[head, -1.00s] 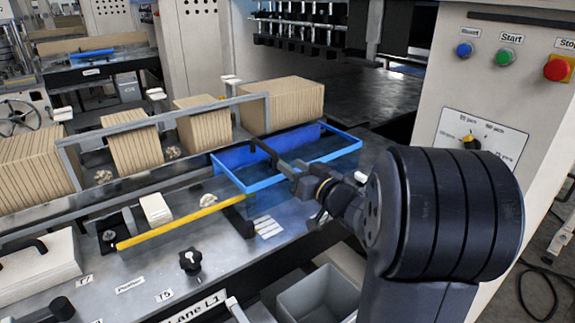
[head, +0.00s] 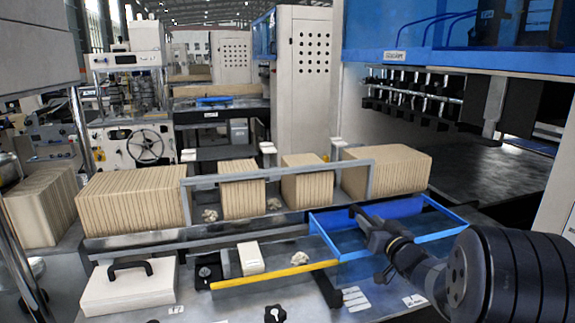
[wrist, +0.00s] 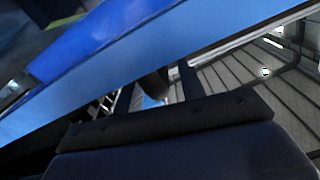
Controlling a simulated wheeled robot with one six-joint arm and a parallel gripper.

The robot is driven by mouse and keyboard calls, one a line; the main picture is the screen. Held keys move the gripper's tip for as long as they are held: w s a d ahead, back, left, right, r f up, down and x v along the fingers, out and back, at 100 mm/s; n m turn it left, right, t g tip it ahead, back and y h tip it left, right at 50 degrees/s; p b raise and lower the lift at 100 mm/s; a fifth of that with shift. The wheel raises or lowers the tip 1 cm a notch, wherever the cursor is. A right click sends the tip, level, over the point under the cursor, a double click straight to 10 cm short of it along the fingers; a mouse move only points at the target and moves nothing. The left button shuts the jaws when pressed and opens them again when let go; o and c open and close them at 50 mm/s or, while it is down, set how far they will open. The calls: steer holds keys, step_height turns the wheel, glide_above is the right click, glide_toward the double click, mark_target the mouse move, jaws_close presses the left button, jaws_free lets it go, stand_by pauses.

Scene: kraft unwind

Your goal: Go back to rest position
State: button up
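My gripper (head: 366,224) is in the head view at the right, over the left part of the blue-rimmed tray (head: 440,236). I see it small and from behind, and nothing clearly hangs from it. In the wrist view dark gripper parts (wrist: 160,97) stand in front of a broad blue band, with grey slats at the right. Whether the fingers are apart or closed is unclear. My dark arm covers the tray's right front side.
Cardboard stacks (head: 387,170) stand behind a grey rail frame (head: 277,168). A yellow bar (head: 274,275), a small pale block (head: 250,258) and a white case with a black handle (head: 130,287) lie in front. Blue-topped machinery (head: 445,62) rises at the right.

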steer(key=shift+w+a, duration=0.15)
steer(key=shift+w, duration=0.3)
steer(key=shift+a+f, duration=0.1)
steer(key=shift+a, duration=0.15)
steer(key=shift+s+a, duration=0.2)
